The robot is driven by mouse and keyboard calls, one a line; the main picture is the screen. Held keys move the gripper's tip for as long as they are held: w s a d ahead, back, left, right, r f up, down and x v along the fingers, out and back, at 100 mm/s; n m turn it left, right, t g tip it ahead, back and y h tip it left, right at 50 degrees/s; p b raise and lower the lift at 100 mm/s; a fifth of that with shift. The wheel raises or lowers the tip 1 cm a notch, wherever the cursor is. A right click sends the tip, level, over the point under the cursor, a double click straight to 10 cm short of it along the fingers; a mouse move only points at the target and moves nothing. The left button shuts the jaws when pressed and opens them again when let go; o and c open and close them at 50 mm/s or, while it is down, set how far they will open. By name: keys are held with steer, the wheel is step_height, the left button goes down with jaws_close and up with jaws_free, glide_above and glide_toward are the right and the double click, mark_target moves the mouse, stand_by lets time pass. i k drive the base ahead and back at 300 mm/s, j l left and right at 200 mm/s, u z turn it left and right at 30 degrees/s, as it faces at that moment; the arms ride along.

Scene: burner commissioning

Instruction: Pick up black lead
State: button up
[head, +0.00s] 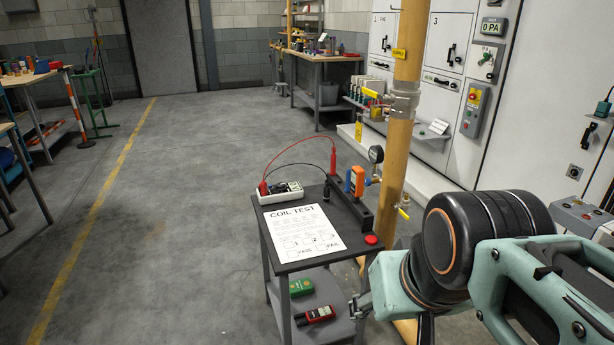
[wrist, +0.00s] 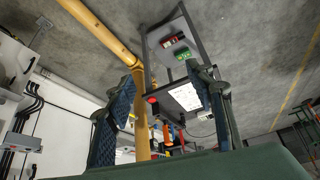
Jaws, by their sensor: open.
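The black lead (head: 297,164) arcs from the multimeter (head: 280,194) over to the dark bar fixture (head: 348,204) on the small cart. Its dark end (head: 326,191) stands at the fixture's near-left side. The red lead (head: 303,138) arches higher behind it, and its red plug (head: 333,160) stands upright at the fixture. My gripper (wrist: 164,82) is open and empty in the wrist view, with the cart beyond its two fingers. It is clear of the lead.
The cart's top holds a COIL TEST sheet (head: 305,232), a red button (head: 371,239) and an orange device (head: 357,180). A green item (head: 301,287) and a red meter (head: 316,315) lie on its lower shelf. A yellow pipe (head: 397,140) rises beside the cart. The floor left is clear.

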mark_target(326, 197)
steer(key=z, duration=1.55)
steer(key=u, duration=1.55)
steer(key=i+l+u, duration=0.15)
steer(key=i, duration=0.3)
steer(key=i+l+u, duration=0.2)
steer(key=i, duration=0.2)
steer(key=k+l+u, duration=0.15)
steer(key=k+u, duration=0.2)
steer(key=i, duration=0.25)
steer(key=z, duration=0.05)
